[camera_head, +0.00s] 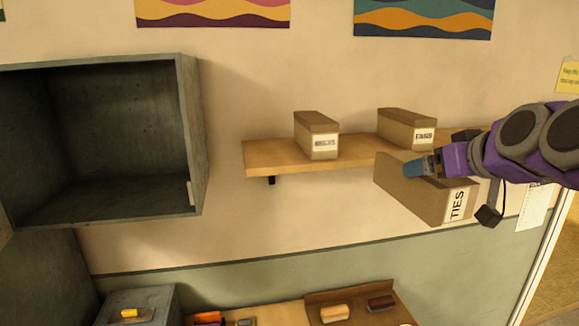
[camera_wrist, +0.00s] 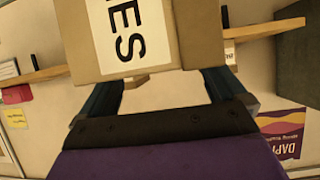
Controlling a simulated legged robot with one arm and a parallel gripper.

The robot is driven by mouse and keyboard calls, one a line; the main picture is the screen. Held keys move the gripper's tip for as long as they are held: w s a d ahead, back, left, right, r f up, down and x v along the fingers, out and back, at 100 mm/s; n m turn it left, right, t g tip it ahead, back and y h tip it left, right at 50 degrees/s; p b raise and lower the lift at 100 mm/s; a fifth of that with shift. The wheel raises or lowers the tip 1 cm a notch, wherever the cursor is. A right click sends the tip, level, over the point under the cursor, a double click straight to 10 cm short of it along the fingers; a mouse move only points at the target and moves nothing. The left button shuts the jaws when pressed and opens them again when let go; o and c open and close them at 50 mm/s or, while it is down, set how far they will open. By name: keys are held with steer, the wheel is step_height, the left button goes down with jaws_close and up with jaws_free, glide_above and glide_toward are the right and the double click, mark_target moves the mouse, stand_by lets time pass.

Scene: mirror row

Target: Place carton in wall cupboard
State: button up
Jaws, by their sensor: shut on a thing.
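A brown carton (camera_head: 408,190) with a white label reading "TIES" is held in front of the wall shelf, tilted in the head view. My gripper (camera_head: 432,166) is shut on this carton at its upper edge. In the wrist view, the carton (camera_wrist: 190,35) fills the top middle between the two fingers of my gripper (camera_wrist: 160,90). The grey wall cupboard (camera_head: 193,140) hangs at the left of the head view, with its front open and its inside empty as far as I can see. The carton is well to the right of the cupboard and apart from it.
A wooden wall shelf (camera_head: 270,157) holds two other labelled cartons, one in the middle (camera_head: 312,124) and one farther right (camera_head: 400,116). Below, a surface holds a wooden tray (camera_head: 365,293) with brushes and a grey box (camera_head: 160,295). The wall between cupboard and shelf is bare.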

steer(key=w+a+f+h, duration=0.1)
steer(key=w+a+f, duration=0.4)
steer(key=f, duration=0.8)
steer(key=w+a+f+m, duration=0.1)
steer(key=w+a+f, duration=0.35)
steer(key=f, duration=0.85)
steer(key=w+a+f+h, duration=0.15)
steer(key=a+f, duration=0.55)
steer(key=f, duration=0.7)
step_height(320, 180, down, 15)
steer(key=w+b, duration=0.1)
steer(key=b, duration=1.1)
steer(key=shift+m+y, duration=0.25)
steer(key=shift+m, duration=0.05)
steer(key=shift+v, duration=2.95)
